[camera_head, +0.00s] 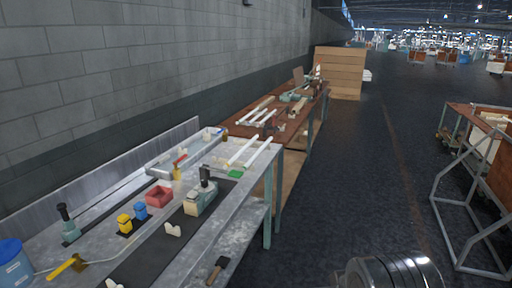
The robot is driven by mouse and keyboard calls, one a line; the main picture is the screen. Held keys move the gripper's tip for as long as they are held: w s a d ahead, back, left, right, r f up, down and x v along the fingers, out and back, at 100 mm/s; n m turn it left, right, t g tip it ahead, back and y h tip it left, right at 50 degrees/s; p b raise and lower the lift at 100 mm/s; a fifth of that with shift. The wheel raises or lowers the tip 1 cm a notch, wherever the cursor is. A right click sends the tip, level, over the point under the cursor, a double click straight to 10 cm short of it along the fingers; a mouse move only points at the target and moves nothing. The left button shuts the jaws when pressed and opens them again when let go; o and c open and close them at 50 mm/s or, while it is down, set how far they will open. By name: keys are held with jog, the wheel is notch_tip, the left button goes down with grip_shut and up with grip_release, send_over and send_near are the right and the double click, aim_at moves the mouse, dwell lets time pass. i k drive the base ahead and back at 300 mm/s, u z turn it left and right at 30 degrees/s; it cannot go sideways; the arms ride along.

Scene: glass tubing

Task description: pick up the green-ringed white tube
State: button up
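Two white tubes lie side by side near the far end of the grey metal bench, a left one (242,151) and a right one (258,153). A small green object (235,174) lies just in front of their near ends. I cannot tell whether it is a ring on a tube, and no clear green ring shows on either tube. More white tubes (266,117) lie farther back on the brown table. A rounded grey metal part of my own arm shows at the bottom right. My gripper's fingers are not in view.
A metal-framed cart (458,204) stands right. The dark floor between is clear.

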aim_at(257, 153)
jog(key=i, duration=1.15)
jog(key=u, duration=0.15)
